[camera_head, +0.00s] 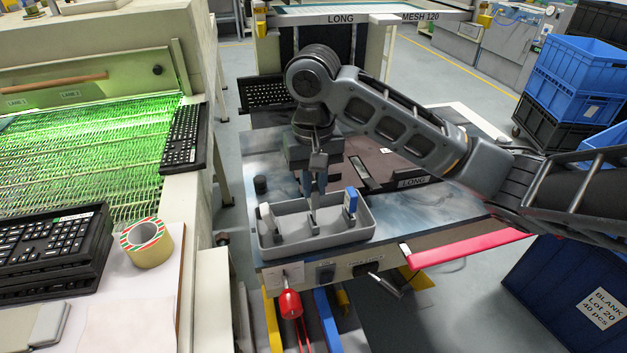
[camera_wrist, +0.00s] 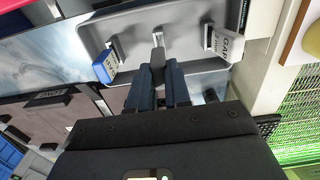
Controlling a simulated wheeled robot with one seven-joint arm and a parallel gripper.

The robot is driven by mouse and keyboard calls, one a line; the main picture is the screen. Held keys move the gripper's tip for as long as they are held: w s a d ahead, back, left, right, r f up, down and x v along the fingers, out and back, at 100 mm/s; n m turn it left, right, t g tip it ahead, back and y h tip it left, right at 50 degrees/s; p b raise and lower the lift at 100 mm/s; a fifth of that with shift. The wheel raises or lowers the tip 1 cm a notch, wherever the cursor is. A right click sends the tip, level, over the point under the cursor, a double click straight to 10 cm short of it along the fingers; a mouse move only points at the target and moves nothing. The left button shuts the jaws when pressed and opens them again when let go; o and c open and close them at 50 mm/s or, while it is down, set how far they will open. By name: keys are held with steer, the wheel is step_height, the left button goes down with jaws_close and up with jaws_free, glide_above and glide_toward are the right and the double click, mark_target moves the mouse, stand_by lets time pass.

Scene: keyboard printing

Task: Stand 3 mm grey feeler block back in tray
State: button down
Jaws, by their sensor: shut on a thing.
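My gripper (camera_head: 313,192) points down over the middle of the grey tray (camera_head: 362,232). It is shut on the grey feeler block (camera_head: 313,217), which is upright with its lower end at the tray's middle, between the other two blocks. I cannot tell whether it touches the tray floor. The wrist view shows the gripper fingers (camera_wrist: 168,82) closed with the grey block (camera_wrist: 157,42) at their tips, over the tray (camera_wrist: 180,14). A white block (camera_head: 265,220) stands at the tray's left and a blue block (camera_head: 351,200) at its right.
The tray sits at the front of a blue-grey bench (camera_head: 243,185). A small black knob (camera_head: 260,185) stands behind its left corner. My forearm reaches in from the right. A tape roll (camera_head: 147,243) lies on the left table.

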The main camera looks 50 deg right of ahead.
steer(key=shift+f, duration=0.4)
stand_by(0.4)
steer(key=shift+p, duration=0.6)
steer(key=shift+f, duration=0.15)
stand_by(0.4)
steer(key=shift+f+b, duration=0.75)
steer(key=shift+f, duration=0.3)
steer(key=c, duration=1)
jaws_free()
steer(key=shift+r, duration=0.1)
step_height(320, 180, up, 4)
steer(key=p, duration=0.5)
steer(key=shift+r, duration=0.95)
steer(key=shift+r, duration=0.1)
